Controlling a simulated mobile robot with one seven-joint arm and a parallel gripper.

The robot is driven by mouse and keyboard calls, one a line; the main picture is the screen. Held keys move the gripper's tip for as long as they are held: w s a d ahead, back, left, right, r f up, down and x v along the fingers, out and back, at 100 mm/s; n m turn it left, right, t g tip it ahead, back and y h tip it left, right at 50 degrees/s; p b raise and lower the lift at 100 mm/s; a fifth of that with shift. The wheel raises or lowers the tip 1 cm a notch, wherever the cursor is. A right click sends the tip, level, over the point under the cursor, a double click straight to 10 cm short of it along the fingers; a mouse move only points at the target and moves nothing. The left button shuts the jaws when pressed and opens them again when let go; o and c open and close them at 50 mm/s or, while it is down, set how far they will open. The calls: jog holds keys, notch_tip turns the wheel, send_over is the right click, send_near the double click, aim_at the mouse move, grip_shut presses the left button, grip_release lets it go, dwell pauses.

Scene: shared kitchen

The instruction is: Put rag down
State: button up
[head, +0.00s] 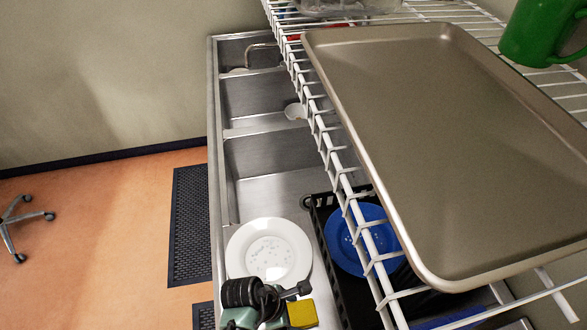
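My gripper (290,302) is at the bottom of the head view, cut off by the lower edge, just in front of a white plate. Dark finger parts show beside a small yellow piece (302,314). The yellow piece is at the gripper's end. I cannot tell whether it is the rag, or whether the fingers are closed on it. No other thing that looks like a rag shows.
A metal sink counter (217,190) runs away from me. The white plate (268,250) lies on its near part. A black rack (322,212) holds a blue plate (345,240). Above right, a wire shelf (322,135) bears a baking tray (455,140) and a green mug (533,32).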

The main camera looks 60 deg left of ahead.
jog(key=shift+f, duration=0.1)
jog(key=o, duration=1.1)
jog(key=v, duration=1.2)
jog(key=shift+c, duration=0.2)
